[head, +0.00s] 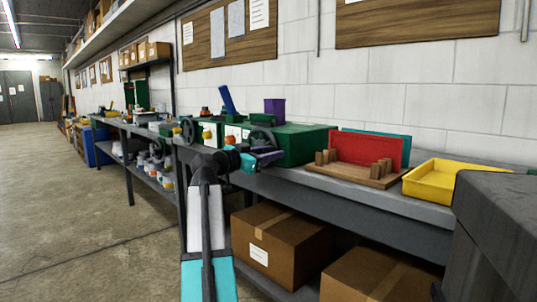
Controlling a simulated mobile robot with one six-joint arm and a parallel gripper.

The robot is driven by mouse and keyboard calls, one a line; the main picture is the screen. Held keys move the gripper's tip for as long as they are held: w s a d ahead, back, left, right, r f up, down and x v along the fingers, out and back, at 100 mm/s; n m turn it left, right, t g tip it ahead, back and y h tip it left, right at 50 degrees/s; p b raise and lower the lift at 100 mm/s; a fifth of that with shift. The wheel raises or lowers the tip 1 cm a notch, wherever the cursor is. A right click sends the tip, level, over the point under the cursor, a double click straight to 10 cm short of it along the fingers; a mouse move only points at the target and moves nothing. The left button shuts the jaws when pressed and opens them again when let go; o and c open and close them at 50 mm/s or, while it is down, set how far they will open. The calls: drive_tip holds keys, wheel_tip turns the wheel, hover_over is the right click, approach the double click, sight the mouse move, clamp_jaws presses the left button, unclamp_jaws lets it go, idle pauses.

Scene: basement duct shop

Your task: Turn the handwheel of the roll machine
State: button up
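A green machine body (303,146) stands on the grey workbench, and I take it to be the roll machine. A dark handwheel (263,134) shows at its front left, partly hidden behind my arm's end. My gripper (272,156) is just in front of and below this wheel in the picture. I cannot tell whether it touches the wheel, and its fingers are too small and dark to show if they are open. A second dark wheel (188,130) stands farther left along the bench, by another green housing (208,134).
Right of the machine are a wooden rack with a red panel (367,150) and a yellow tray (440,181). Cardboard boxes (283,240) fill the lower shelf. A dark grey block (497,235) stands at the right front. The concrete floor (85,220) at left is clear.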

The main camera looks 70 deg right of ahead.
drive_tip(key=p+v, duration=0.3)
drive_tip(key=v, duration=1)
drive_tip(key=shift+w+a+p, duration=0.2)
drive_tip(key=shift+a+p, duration=0.15)
